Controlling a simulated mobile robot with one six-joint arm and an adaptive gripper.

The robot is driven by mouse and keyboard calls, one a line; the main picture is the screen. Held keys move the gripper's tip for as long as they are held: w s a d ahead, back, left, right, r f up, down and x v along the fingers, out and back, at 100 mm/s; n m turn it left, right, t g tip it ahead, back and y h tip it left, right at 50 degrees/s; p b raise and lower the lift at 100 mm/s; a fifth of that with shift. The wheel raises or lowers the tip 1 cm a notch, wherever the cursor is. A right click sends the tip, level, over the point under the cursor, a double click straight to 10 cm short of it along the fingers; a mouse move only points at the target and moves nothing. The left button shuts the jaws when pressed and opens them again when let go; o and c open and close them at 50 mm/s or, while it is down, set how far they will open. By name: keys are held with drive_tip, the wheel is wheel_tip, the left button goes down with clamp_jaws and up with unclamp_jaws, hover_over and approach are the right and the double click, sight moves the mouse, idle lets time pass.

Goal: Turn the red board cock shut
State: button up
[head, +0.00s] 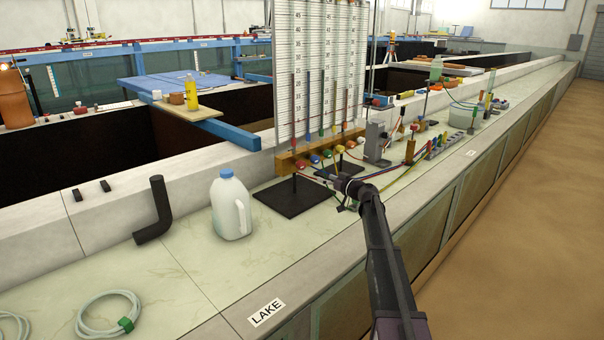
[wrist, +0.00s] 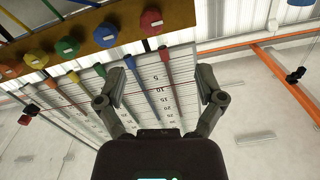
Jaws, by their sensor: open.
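The manometer board (head: 318,75) stands upright on the bench, with coloured tubes above a wooden rail (head: 290,160). The red board cock (head: 302,164) is at the left end of the row of coloured cocks in the head view. In the wrist view the red cock (wrist: 151,22) is at the top centre, on the wooden rail, with a pale mark on its face. My gripper (head: 346,196) is in front of the rail, to the right of the red cock in the head view. In the wrist view my gripper (wrist: 161,84) has its fingers wide apart, empty and apart from the cock.
A white jug (head: 230,205) stands left of the board, near a black elbow pipe (head: 155,210). Coloured hoses and small fittings crowd the bench to the right.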

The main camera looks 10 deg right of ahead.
sight(303, 166)
drive_tip(key=shift+w+d+r+t, duration=0.15)
drive_tip(key=shift+w+d+t, duration=0.15)
drive_tip(key=shift+w+d, duration=0.15)
drive_tip(key=shift+w, duration=0.1)
drive_tip(key=x, duration=1.3)
drive_tip(key=shift+w+a, duration=0.25)
drive_tip(key=shift+c, duration=0.2)
drive_tip(key=c, duration=1)
drive_tip(key=shift+c, duration=0.4)
